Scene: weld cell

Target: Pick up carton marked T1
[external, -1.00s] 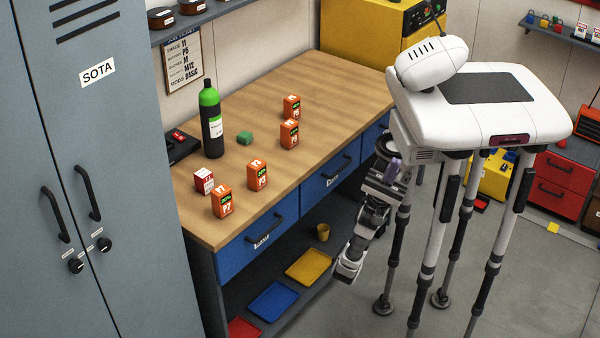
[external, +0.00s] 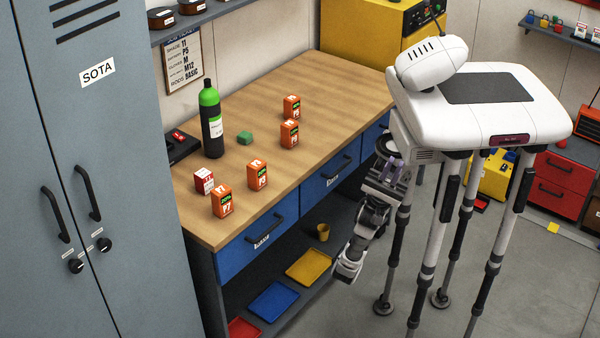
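Several small cartons stand on the wooden bench top (external: 330,90). A red and white carton (external: 204,181) stands at the near left; its mark is too small to read surely. An orange carton (external: 222,204) marked P7 stands just in front of it, and another orange carton (external: 257,176) stands to its right. Two more orange cartons stand farther back, one (external: 289,134) in front of the other (external: 292,107). My gripper (external: 347,268) hangs low in front of the bench, below the top and away from all cartons. Its fingers are too unclear to judge.
A dark bottle with a green cap (external: 211,120), a green block (external: 245,137) and a black device (external: 180,147) stand at the back left of the bench. Blue drawers (external: 258,238) face me. A shelf below holds a yellow tray (external: 308,266), a blue tray (external: 273,301) and a cup (external: 323,232).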

